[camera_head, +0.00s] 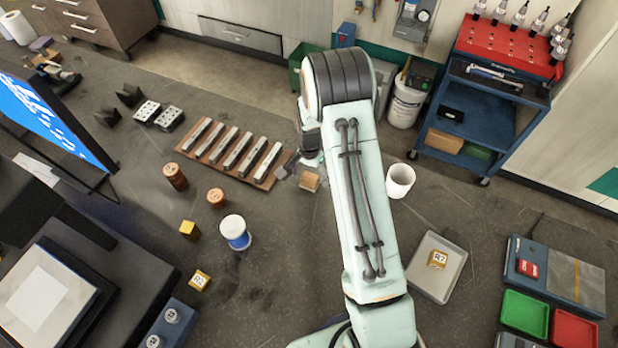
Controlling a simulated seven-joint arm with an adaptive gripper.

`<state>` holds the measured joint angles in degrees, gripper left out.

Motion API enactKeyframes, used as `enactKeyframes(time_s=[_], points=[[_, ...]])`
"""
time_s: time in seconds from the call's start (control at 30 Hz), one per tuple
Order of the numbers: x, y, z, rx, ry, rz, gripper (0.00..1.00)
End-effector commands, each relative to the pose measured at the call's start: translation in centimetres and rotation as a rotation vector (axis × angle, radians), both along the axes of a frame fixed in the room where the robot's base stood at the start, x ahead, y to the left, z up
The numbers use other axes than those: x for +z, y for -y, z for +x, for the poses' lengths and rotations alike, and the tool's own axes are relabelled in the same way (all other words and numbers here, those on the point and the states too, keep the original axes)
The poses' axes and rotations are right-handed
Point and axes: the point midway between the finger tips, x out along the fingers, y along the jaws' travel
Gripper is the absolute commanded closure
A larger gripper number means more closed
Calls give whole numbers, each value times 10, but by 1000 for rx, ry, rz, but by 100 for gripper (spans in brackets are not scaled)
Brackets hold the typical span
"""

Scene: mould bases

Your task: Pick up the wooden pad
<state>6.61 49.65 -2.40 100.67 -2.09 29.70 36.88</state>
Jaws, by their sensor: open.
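A small light-brown wooden block (310,182), which looks like the wooden pad, lies on the dark floor just right of the wooden board with metal bars. My gripper (294,170) is at the far end of my arm, close beside the block on its upper left. The gripper is open, its dark fingers partly hidden by my wrist. No object shows between the fingers. Whether a finger touches the block cannot be told.
A board (270,187) with several metal bars lies left of my gripper. A white cup (400,180) stands right of my arm. A grey plate (452,290) bears a tan block marked R7 (437,259). A blue trolley (470,122) stands upper right.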

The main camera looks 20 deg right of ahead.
Motion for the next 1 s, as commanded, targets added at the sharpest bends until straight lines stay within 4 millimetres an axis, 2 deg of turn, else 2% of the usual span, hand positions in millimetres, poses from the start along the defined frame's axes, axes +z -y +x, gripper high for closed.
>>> enactKeyframes(time_s=[0.13,0.37,0.4,0.47,0.6,1.0], points=[[-11,0,0,0,0,0,21],[-13,0,0,0,0,0,21],[-13,0,0,0,0,0,27],[-13,0,0,0,0,0,46],[-13,0,0,0,1,0,90],[-13,0,0,1,0,0,90]])
